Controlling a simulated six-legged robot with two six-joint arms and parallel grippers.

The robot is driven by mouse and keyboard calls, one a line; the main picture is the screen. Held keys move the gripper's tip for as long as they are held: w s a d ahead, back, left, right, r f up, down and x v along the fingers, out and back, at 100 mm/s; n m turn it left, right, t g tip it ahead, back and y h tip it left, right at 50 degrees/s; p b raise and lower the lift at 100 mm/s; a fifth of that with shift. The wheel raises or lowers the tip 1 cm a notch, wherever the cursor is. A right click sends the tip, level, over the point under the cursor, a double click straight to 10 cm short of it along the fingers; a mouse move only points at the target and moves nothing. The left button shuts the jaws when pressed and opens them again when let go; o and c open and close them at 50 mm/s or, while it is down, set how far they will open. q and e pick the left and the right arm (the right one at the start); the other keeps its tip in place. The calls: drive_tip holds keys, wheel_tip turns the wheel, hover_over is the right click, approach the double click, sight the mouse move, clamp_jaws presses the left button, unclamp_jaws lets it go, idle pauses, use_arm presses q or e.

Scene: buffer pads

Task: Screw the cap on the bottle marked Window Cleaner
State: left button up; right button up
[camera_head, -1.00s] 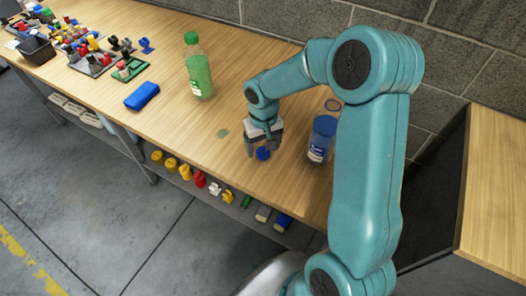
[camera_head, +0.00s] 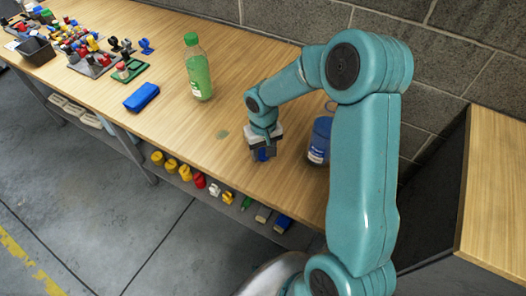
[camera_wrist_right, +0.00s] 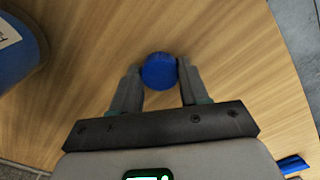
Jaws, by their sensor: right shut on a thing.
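The blue cap (camera_wrist_right: 159,71) is between the fingers of my right gripper (camera_wrist_right: 158,78) in the wrist view, and both fingers touch it. In the head view the same gripper (camera_head: 263,152) is low over the table, with a bit of the blue cap (camera_head: 263,155) showing below it. I cannot tell if the cap still touches the table. The blue bottle (camera_head: 320,141) stands to the right of the gripper, apart from it and partly hidden by my right arm. It also shows at the wrist view's left edge (camera_wrist_right: 18,50); its label is too small to read. My left gripper is not in view.
A green bottle (camera_head: 198,70) with a green cap stands left of the arm. A blue block (camera_head: 142,97) lies near the table's front edge. Coloured parts on trays (camera_head: 95,62) fill the far left. The wooden table (camera_head: 200,150) is clear around the gripper.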

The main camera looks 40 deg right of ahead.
sight(263, 153)
drive_tip(key=shift+r, duration=0.1)
wheel_tip(263, 153, up, 20)
drive_tip(key=p, duration=0.1)
idle(0.4)
drive_tip(key=w+a+f+n, duration=0.2)
drive_tip(key=a+f, duration=0.4)
drive_tip(key=a, duration=0.2)
drive_tip(key=w+a+f+n, duration=0.2)
drive_tip(key=w+a+f, duration=0.1)
drive_tip(key=a+f, duration=0.3)
drive_tip(key=shift+a, duration=1.05)
drive_tip(key=shift+s, duration=0.15)
